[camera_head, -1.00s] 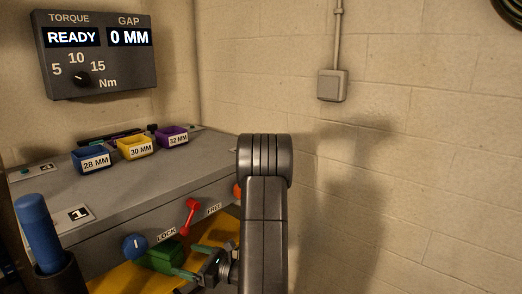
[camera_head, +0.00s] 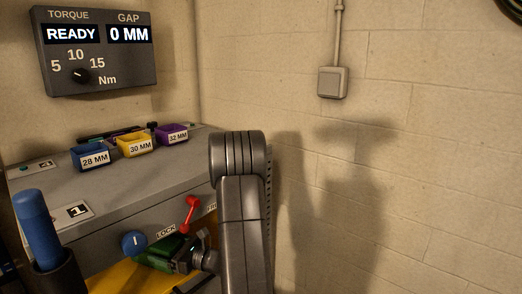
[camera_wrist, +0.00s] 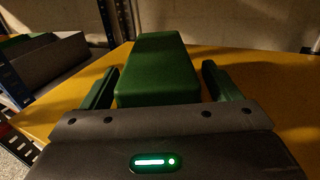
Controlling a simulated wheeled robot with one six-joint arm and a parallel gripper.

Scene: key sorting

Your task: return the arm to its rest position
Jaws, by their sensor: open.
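My gripper (camera_head: 182,252) is low in the head view, in front of the grey bench, and my upright arm link partly hides that area. In the wrist view my gripper (camera_wrist: 160,80) shows two dark green fingers spread apart, one on each side of a green block (camera_wrist: 157,65). Narrow gaps show between the block and the fingers, so they look apart from it. In the head view the green block (camera_head: 155,252) is mostly covered by my gripper, so its contact with the yellow surface is unclear.
The grey bench (camera_head: 120,195) carries blue (camera_head: 88,163), yellow (camera_head: 135,150) and purple (camera_head: 170,138) bins. A red lever (camera_head: 191,213) and blue knob (camera_head: 134,244) are close to my gripper. A blue-handled tool (camera_head: 38,225) stands at left. The right side is open before the wall.

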